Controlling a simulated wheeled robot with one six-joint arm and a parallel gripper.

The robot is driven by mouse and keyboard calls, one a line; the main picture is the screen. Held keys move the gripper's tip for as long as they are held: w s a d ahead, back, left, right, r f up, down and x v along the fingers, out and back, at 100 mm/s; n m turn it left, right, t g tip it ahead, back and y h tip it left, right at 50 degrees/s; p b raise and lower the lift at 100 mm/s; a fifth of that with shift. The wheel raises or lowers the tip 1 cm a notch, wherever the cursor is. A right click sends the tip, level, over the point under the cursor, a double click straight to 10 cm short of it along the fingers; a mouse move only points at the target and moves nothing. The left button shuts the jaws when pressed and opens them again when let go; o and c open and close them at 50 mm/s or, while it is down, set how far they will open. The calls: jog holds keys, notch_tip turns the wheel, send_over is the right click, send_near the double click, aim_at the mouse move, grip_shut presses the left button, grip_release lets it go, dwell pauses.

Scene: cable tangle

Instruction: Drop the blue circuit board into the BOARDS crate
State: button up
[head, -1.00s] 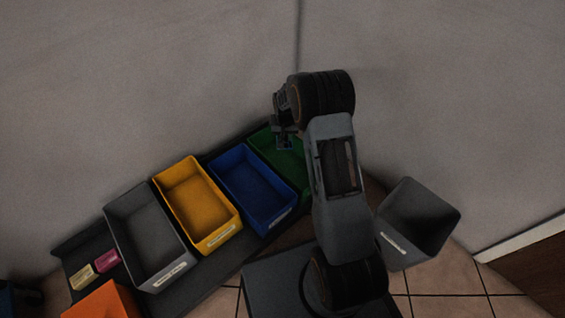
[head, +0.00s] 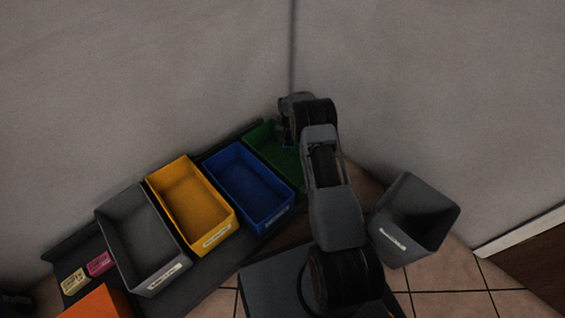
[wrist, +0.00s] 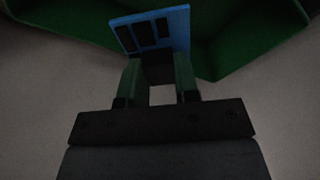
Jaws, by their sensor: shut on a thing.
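The blue circuit board (wrist: 152,32), with dark chips on its face, shows at the top of the wrist view. My gripper (wrist: 158,72) is shut on it, the board standing out beyond the fingertips. In the wrist view the board is in front of the green crate (wrist: 235,50); its height over the crate is hard to tell. In the head view the green crate (head: 262,137) is at the far end of the row, partly hidden by my arm, and my gripper is mostly hidden there. I cannot read BOARDS on any crate label.
A blue crate (head: 235,153), a yellow crate (head: 160,180) and a grey crate (head: 110,235) stand beside the green one on a dark bench. A grey bin (head: 440,205) is at right. Pink (head: 99,263) and cream (head: 73,281) blocks lie at left. Walls close the back.

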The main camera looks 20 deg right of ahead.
jog(key=shift+f+b, duration=0.3)
jog(key=shift+f, duration=0.7)
jog(key=o, duration=1)
notch_tip(320, 180, up, 14)
jog(key=s+a+p, duration=0.1)
jog(key=p, duration=0.4)
jog(key=shift+s, duration=0.4)
jog(key=shift+f, duration=0.15)
